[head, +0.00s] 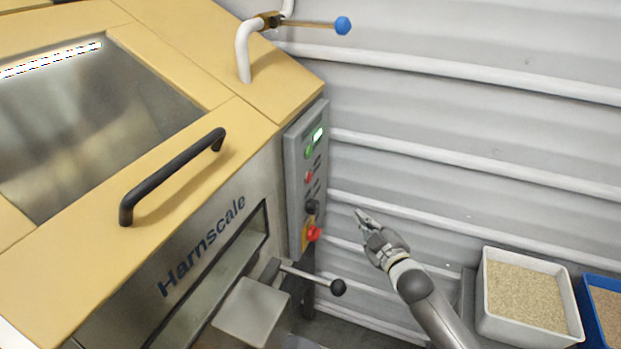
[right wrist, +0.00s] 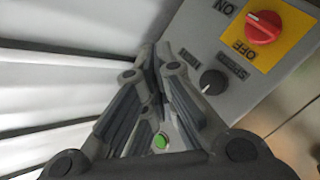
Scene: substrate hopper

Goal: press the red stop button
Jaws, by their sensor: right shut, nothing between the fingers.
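A small red button (head: 308,177) sits on the grey control panel (head: 294,190) on the side of the hopper, below a green button (head: 309,151). A red rotary switch (head: 314,233) on a yellow plate is lower on the panel; it also shows in the right wrist view (right wrist: 263,27), marked ON and OFF. My right gripper (head: 360,212) is shut and empty, to the right of the panel and apart from it. In the right wrist view its fingers (right wrist: 157,55) cover part of the panel; I cannot make out the small red button there. My left gripper is out of view.
A black knob (head: 312,206) sits between the red button and the switch. A lever with a black ball (head: 337,287) sticks out below the panel. A white bin of grain (head: 487,290) and a blue bin (head: 590,310) stand at the lower right. A corrugated wall (head: 450,120) is behind.

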